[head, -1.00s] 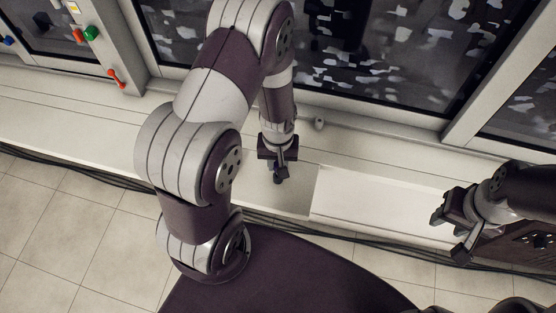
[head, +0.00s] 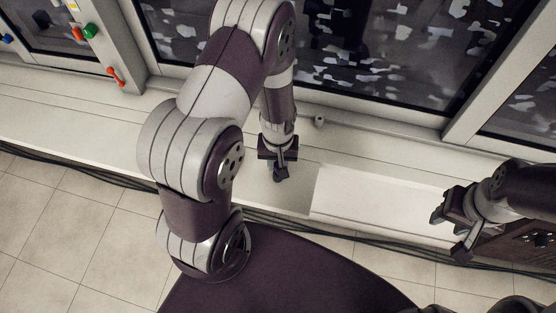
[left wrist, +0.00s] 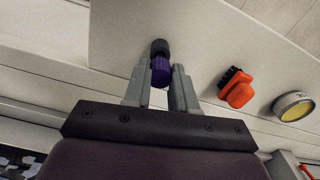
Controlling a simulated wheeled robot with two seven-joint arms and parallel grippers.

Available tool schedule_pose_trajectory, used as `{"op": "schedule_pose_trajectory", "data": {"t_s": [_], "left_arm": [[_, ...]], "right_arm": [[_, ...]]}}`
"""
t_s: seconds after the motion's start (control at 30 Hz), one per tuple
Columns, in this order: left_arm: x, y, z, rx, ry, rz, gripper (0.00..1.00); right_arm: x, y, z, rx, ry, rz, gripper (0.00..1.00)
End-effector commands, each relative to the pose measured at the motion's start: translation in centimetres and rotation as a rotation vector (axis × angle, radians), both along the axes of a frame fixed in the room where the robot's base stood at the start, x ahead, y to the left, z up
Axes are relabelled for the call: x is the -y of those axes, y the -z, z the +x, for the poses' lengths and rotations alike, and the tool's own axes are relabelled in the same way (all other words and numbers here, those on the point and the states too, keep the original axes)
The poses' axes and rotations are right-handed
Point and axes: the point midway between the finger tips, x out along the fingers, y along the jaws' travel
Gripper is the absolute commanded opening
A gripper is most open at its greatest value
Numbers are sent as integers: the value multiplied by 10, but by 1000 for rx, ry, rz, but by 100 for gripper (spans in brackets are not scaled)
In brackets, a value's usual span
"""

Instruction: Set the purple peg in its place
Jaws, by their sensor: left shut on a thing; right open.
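The purple peg (left wrist: 160,71) is between the two grey fingers of my left gripper (left wrist: 162,82) in the left wrist view. A dark round end of the peg sticks out past the fingertips. In the head view my left gripper (head: 279,168) points down over the pale ledge, and a small dark piece shows at its tips. I cannot tell whether the peg touches the ledge. The peg's place cannot be made out. My right gripper (head: 449,234) is open and empty at the right.
A pale ledge (head: 90,130) runs below the windows, with a raised white panel (head: 375,207) to the right of my left gripper. A small grey knob (head: 319,121) is behind it.

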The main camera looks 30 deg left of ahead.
Motion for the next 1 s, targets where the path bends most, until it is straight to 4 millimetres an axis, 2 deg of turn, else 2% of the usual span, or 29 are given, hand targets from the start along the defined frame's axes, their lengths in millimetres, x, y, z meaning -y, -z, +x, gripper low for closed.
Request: {"op": "schedule_pose_trajectory", "data": {"t_s": [0.97, 1.0], "left_arm": [[0, 26, 0, 0, 0, 0, 0], [0, 26, 0, 0, 0, 0, 38]], "right_arm": [[0, 16, 0, 0, 0, 0, 43], [0, 16, 0, 0, 0, 0, 43]]}}
